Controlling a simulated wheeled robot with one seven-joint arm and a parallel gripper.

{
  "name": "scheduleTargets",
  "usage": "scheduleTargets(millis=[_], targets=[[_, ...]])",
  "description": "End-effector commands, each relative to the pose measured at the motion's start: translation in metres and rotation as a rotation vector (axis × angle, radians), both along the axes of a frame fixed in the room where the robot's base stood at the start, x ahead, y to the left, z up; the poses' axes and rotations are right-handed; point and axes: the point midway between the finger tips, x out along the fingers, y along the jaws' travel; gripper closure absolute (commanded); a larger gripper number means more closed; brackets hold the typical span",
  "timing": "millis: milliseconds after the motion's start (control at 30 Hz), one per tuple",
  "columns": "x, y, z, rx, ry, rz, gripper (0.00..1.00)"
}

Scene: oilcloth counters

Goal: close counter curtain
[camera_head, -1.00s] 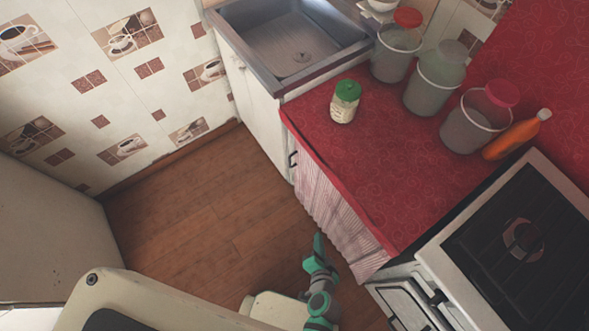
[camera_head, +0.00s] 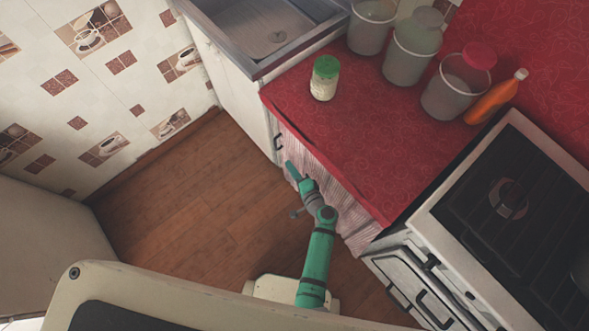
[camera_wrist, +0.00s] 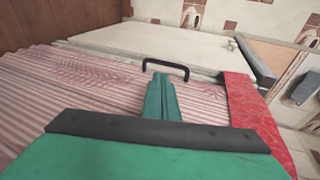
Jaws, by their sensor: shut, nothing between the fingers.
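The counter curtain (camera_head: 333,190) is pink and white striped cloth under the front edge of the red counter. It hangs across the opening between the white sink cabinet and the stove, partly hidden by my arm. In the wrist view the curtain (camera_wrist: 60,95) spreads behind and beside my gripper. My gripper (camera_head: 291,168) is at the curtain's front near its sink-side end. In the wrist view my gripper (camera_wrist: 160,85) has its fingers together with nothing between them, pointing toward a black handle (camera_wrist: 166,68). I cannot tell whether the fingertips touch the cloth.
The red oilcloth counter (camera_head: 330,130) holds a green-lidded jar (camera_head: 325,78), several lidded buckets and an orange bottle (camera_head: 497,97). The sink cabinet (camera_head: 230,85) stands on the far side, the stove (camera_head: 500,215) on the right. Wooden floor (camera_head: 190,195) is clear to the left.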

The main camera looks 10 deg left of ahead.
Motion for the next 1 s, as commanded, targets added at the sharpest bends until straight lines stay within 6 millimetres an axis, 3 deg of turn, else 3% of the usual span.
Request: scheduleTargets(millis=[267,500,1000], targets=[[0.038,0.033,-0.015,0.000,0.000,0.001,1.00],[0.059,0.051,-0.014,0.000,0.000,0.000,1.00],[0.065,0.056,-0.014,-0.001,0.001,-0.001,1.00]])
